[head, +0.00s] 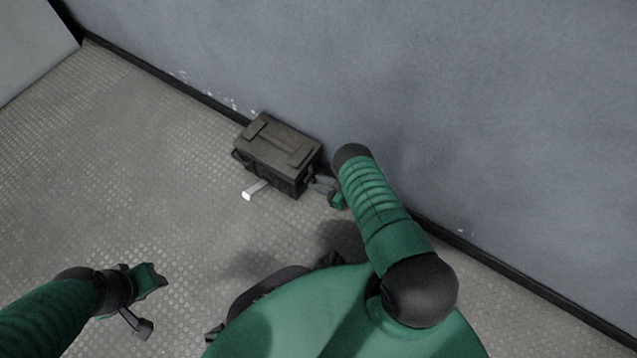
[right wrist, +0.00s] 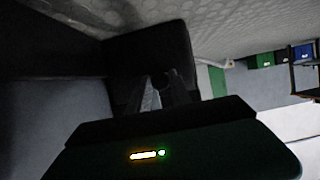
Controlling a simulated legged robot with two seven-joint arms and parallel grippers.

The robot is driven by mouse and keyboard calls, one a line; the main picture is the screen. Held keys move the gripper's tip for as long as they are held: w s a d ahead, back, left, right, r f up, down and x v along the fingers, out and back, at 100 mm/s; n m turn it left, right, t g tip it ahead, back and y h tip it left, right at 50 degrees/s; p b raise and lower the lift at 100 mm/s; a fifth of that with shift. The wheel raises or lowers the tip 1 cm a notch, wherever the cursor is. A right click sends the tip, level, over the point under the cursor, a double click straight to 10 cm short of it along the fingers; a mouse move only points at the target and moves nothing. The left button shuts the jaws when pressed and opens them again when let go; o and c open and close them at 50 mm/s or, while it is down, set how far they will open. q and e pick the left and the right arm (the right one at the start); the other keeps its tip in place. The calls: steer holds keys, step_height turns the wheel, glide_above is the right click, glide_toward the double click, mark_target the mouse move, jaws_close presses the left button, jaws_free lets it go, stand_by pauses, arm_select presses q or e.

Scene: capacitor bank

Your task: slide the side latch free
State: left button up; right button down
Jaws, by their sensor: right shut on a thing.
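The capacitor bank, a dark grey-brown box (head: 278,150), sits on the floor close against the wall. My right gripper (head: 316,185) is at the box's right end, partly hidden by my forearm, shut on a small part there that I take to be the side latch. In the right wrist view, the right gripper's fingers (right wrist: 168,92) meet in front of a very dark surface, and the part between them is hard to make out. My left gripper (head: 147,299) is at lower left, well away from the box, with its fingers apart and empty.
A short pale bar (head: 254,190) sticks out at the box's front lower edge. The blue-grey wall (head: 450,100) with dark skirting runs behind the box. The textured floor (head: 150,170) to the left is clear. Blue and green objects (right wrist: 265,60) show far off in the wrist view.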

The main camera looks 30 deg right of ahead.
steer(key=a+p, duration=0.1)
steer(key=a, duration=0.1)
steer(key=shift+s+a+r+p, duration=0.15)
steer(key=shift+s+a+p, duration=0.2)
steer(key=shift+s+p, duration=0.05)
steer(key=c, duration=1.2)
jaws_free()
steer(key=shift+s, duration=0.1)
steer(key=p+v, duration=0.8)
steer(key=v, duration=0.8)
steer(key=shift+s+d, duration=0.25)
steer(key=shift+s, duration=0.1)
